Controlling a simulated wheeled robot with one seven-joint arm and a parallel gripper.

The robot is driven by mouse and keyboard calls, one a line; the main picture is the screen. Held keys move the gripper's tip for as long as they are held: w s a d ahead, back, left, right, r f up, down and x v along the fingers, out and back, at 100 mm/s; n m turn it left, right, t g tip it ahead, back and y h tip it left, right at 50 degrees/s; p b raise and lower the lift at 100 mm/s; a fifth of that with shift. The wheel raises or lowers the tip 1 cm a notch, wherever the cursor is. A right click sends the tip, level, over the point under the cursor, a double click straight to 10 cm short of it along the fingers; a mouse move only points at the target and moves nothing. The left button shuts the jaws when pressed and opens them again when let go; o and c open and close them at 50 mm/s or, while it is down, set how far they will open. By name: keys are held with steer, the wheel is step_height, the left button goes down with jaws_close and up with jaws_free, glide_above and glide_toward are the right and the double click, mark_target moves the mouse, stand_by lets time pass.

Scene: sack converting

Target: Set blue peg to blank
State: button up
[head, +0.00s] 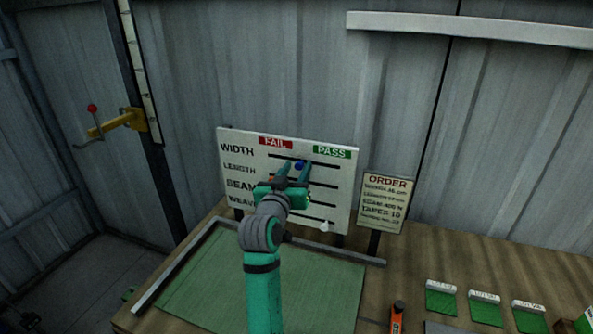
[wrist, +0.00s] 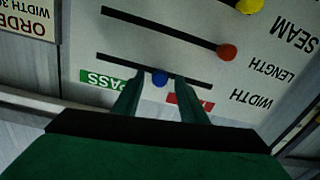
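The white inspection board (head: 345,190) has rows marked WIDTH, LENGTH, SEAM and WEAVE under a red FAIL label (head: 276,142) and a green PASS label (head: 332,152). The blue peg (head: 299,165) is on the WIDTH slot, near its middle, between the two labels. It also shows in the wrist view (wrist: 159,78), where the board appears upside down. My gripper (head: 292,170) is at the board, its fingers apart on either side of the blue peg. In the wrist view, gaps show between the peg and both fingertips (wrist: 160,80).
An orange-red peg (wrist: 227,52) is on the LENGTH slot, a yellow peg (wrist: 250,5) on SEAM, and a white peg (head: 324,226) on WEAVE. The order sign (head: 387,200) stands right of the board. Green-and-white packets (head: 440,299) lie at the table's front right.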

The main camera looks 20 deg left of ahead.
steer(key=s+d, duration=0.1)
steer(key=s, duration=0.9)
steer(key=shift+s, duration=0.35)
